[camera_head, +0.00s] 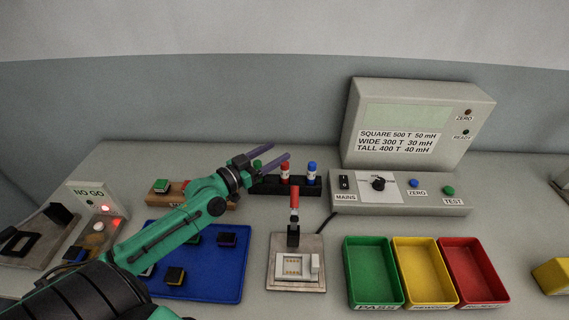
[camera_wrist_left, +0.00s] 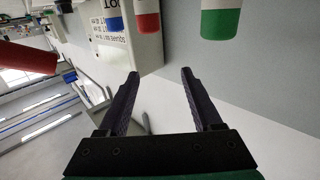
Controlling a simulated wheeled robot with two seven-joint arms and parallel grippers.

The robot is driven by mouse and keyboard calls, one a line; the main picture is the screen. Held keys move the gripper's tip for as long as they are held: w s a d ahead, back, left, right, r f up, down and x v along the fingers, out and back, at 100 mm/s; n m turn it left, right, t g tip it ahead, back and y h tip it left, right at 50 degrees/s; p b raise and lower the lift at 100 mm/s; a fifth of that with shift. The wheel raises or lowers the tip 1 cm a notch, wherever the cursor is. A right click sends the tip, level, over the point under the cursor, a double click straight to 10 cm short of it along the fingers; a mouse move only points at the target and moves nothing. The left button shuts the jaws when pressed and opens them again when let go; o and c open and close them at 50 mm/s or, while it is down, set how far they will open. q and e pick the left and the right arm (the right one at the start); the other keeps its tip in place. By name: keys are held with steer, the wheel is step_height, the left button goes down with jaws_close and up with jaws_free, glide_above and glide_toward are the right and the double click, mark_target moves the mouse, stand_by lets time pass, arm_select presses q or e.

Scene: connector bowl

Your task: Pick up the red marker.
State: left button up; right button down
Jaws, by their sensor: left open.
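The red marker (camera_head: 285,172) stands upright in a black rack (camera_head: 300,187) at the back of the bench. The blue marker (camera_head: 312,170) stands to its right, and the green marker (camera_head: 257,164) is on its left, partly behind my gripper. My left gripper (camera_head: 279,152) is open and empty, its fingers reaching in front of or above the rack near the red marker's top. In the left wrist view, the red marker (camera_wrist_left: 147,17) shows at the top between the blue (camera_wrist_left: 115,17) and green (camera_wrist_left: 220,18) markers, beyond the open fingers (camera_wrist_left: 160,75). My right gripper is not in view.
A test fixture (camera_head: 297,262) with a red upright handle (camera_head: 294,198) stands in front of the rack. A meter (camera_head: 415,125) stands behind right. Green, yellow and red trays (camera_head: 374,302) sit front right. A blue tray (camera_head: 225,285) with several parts lies under my left arm.

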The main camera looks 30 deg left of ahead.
mark_target(283, 167)
arm_select(q)
steer(key=f+b, duration=0.1)
steer(key=f, duration=0.1)
steer(key=s+f+b, duration=0.1)
steer(key=f+b, duration=0.2)
steer(key=f, duration=0.2)
steer(key=shift+s+d, duration=0.35)
steer(key=shift+w+r+p, duration=0.5)
steer(key=shift+w, duration=0.35)
steer(key=x, duration=0.2)
steer(key=shift+w+d+f, duration=0.1)
steer(key=shift+w+f, duration=0.05)
steer(key=shift+w, duration=0.2)
steer(key=x, duration=0.3)
steer(key=shift+w+d+p, duration=0.2)
steer(key=shift+w+p, duration=0.05)
steer(key=shift+p, duration=0.05)
steer(key=shift+w+f, duration=0.1)
steer(key=shift+w, duration=0.05)
steer(key=c, duration=0.7)
jaws_close()
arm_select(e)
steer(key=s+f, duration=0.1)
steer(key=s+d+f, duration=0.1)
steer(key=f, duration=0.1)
